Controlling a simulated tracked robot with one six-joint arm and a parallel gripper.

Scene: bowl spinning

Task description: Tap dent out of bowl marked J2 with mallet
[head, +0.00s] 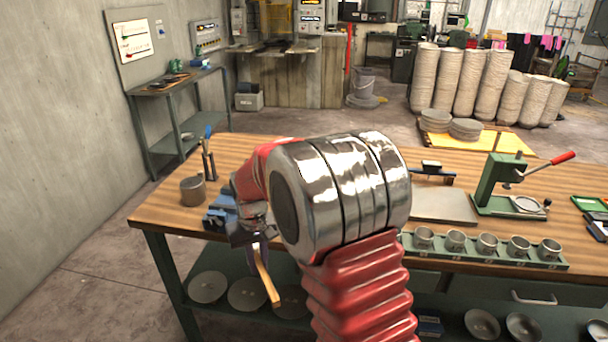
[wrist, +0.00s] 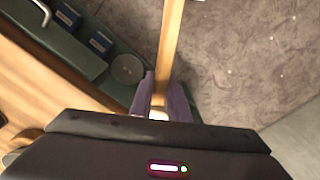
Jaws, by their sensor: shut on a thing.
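My gripper (head: 254,243) is at the bench's near-left edge, mostly behind my own wrist in the head view. Its purple fingers (wrist: 161,100) are shut on a wooden handle (wrist: 170,45), which I take to be the mallet's. In the head view the handle (head: 266,280) slants down past the bench edge. The mallet's head cannot be made out. Several small metal bowls (head: 487,243) stand in a row in a green rack at the bench front, right of my arm. No J2 mark or dent is readable.
A blue vise (head: 220,212) sits close beside my gripper on the wooden bench (head: 165,212). A metal can (head: 192,189) stands behind it. A green lever press (head: 498,185) stands at right. Round metal discs (head: 207,287) lie on the lower shelf. Open floor lies left.

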